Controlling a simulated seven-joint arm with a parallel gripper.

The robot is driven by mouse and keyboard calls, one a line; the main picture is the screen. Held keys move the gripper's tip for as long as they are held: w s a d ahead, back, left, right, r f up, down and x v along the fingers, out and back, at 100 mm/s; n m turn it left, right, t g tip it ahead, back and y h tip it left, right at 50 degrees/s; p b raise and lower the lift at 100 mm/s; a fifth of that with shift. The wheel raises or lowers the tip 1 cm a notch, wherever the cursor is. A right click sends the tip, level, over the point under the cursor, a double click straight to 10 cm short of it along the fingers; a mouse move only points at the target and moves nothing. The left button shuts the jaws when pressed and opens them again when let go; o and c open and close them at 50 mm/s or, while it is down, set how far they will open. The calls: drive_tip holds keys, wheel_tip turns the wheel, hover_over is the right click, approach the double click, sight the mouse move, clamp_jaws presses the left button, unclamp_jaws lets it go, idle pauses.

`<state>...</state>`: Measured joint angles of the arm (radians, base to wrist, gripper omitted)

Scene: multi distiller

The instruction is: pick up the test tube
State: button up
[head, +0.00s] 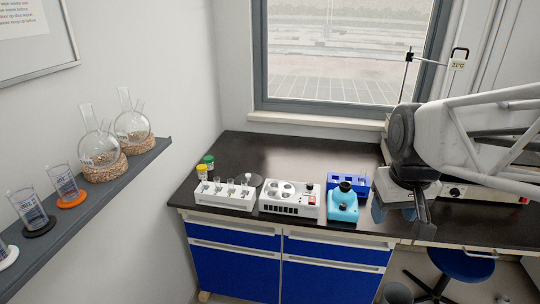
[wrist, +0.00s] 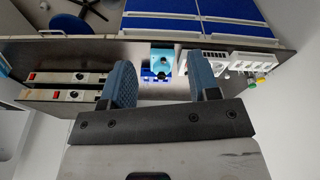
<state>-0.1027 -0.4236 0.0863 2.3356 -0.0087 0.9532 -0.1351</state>
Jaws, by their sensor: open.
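Several small clear test tubes (head: 231,186) stand upright in a white rack (head: 226,201) at the left front of the dark bench in the head view. The rack also shows small at the right of the wrist view (wrist: 250,58); single tubes are too small to tell there. My gripper (head: 402,211) is open and empty over the right part of the bench front, well to the right of the rack. Its two blue fingers stand wide apart in the wrist view (wrist: 165,84).
Right of the rack are a white device with round wells (head: 289,199), a light-blue device with a black top (head: 343,203) and a blue rack (head: 360,184). Yellow- and green-capped bottles (head: 203,172) stand behind the tube rack. A wall shelf (head: 95,190) holds flasks at left.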

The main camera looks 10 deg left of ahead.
drive_tip(key=w+a+n, duration=0.4)
drive_tip(key=w+a, duration=0.6)
drive_tip(key=w, duration=0.6)
drive_tip(key=n+g, duration=0.2)
drive_tip(key=n, duration=0.8)
hover_over(217, 178)
drive_tip(key=f, duration=2.1)
drive_tip(key=shift+d, duration=0.25)
drive_tip(key=shift+a+f, duration=0.15)
drive_tip(key=shift+a, duration=0.1)
drive_tip(key=shift+f, duration=1.35)
